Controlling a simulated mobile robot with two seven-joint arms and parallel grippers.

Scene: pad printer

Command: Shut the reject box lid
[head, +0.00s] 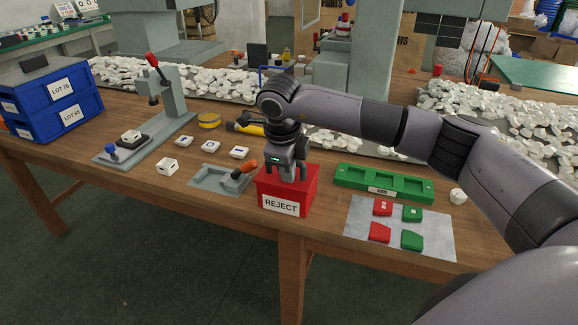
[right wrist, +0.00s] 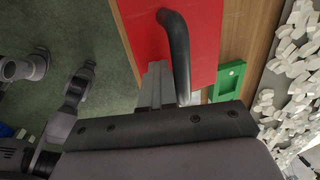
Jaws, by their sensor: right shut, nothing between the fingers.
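The red reject box (head: 285,203), with a white REJECT label on its front, stands at the front edge of the wooden table. Its red lid (right wrist: 195,30) looks flat over the top in the head view, partly hidden by my right gripper (head: 289,176). A dark bar handle (right wrist: 177,45) shows on the lid in the right wrist view. My right gripper is shut and empty, pointing down at the lid, with its fingers (right wrist: 157,82) beside the handle. I cannot tell whether they touch the lid. My left gripper is not in view in the head picture.
A grey tray (head: 207,181) with an orange-handled tool lies left of the box. A green tray (head: 350,181) and a grey mat (head: 396,235) with red and green pieces lie right. A yellow-handled tool (head: 250,128) lies behind. Blue lot bins (head: 50,100) stand far left.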

